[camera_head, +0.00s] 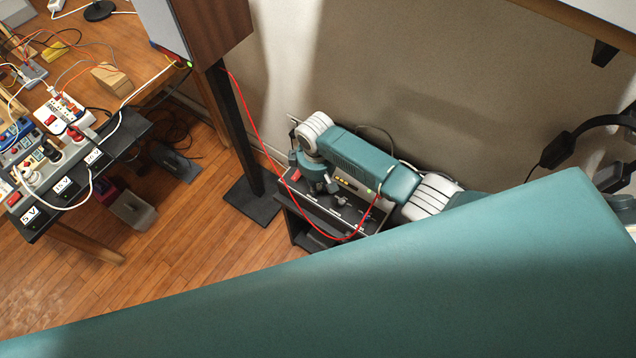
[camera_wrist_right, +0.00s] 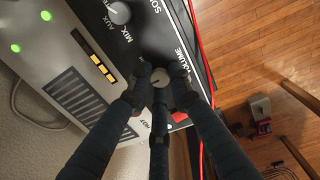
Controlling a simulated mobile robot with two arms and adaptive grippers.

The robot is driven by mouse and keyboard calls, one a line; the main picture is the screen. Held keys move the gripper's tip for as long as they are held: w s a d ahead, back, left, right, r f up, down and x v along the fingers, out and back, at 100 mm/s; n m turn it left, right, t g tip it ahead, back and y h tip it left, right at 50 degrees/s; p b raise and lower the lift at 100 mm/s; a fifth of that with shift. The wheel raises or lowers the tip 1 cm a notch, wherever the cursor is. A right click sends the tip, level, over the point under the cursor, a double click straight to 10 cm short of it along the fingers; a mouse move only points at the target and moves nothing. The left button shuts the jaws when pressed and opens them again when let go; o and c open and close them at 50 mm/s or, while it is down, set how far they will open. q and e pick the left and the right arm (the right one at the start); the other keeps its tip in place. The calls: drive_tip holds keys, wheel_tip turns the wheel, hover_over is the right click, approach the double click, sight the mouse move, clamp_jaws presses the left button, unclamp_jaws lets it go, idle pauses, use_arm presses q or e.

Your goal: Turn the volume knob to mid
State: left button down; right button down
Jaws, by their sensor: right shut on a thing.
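In the head view my right gripper (camera_head: 328,186) reaches down onto the audio unit (camera_head: 345,205) on a low black stand; the volume knob cannot be made out there. My left gripper is not in view.
Another grey knob (camera_wrist_right: 119,12), near the word MIX, sits on the same panel. A red cable (camera_head: 262,135) hangs beside the unit. A black post (camera_head: 240,130) stands left; a cluttered workbench (camera_head: 130,50) lies beyond.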

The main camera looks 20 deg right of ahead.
sight(318, 188)
drive_tip(key=shift+d, duration=0.15)
drive_tip(key=c, duration=1.6)
unclamp_jaws()
drive_tip(key=shift+s, duration=0.1)
drive_tip(key=shift+r, duration=0.15)
drive_tip(key=r, duration=1.1)
drive_tip(key=shift+s+a+r, duration=0.15)
drive_tip(key=shift+a+r, duration=0.05)
drive_tip(key=shift+r, duration=0.2)
drive_tip(key=shift+f, duration=0.1)
